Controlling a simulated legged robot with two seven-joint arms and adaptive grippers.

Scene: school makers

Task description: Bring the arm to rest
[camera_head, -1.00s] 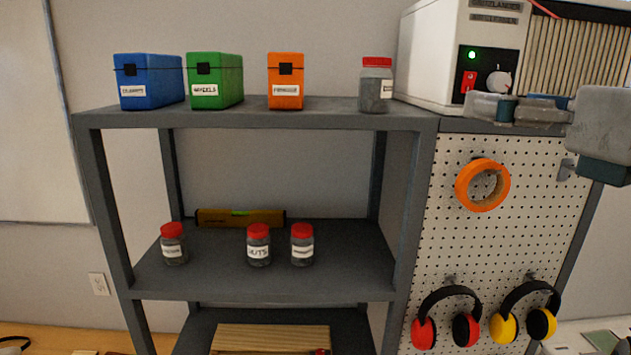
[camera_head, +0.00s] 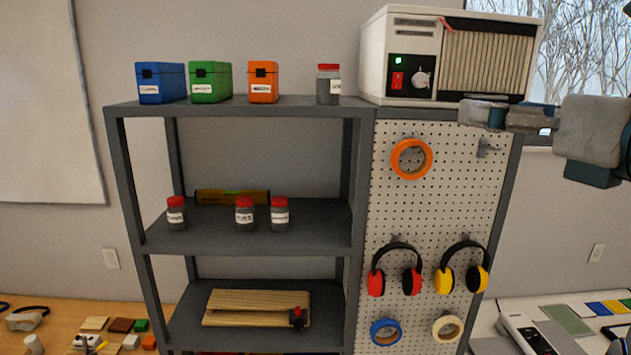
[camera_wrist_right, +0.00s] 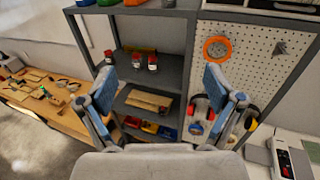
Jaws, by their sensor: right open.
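My right gripper (camera_head: 510,116) comes in from the right edge in the head view, in front of the pegboard's upper right. In the right wrist view my right gripper (camera_wrist_right: 160,85) has its two blue-padded fingers wide apart with nothing between them. It points at the grey shelf unit (camera_head: 245,243) and touches nothing that I can see. My left gripper is in neither view.
Blue (camera_head: 160,84), green (camera_head: 211,84) and orange (camera_head: 263,84) boxes stand on the top shelf with a red-lidded jar (camera_head: 328,86). A white machine (camera_head: 372,60) stands right of them. Orange tape (camera_head: 411,178) and ear defenders (camera_head: 396,282) hang on the pegboard (camera_head: 440,208).

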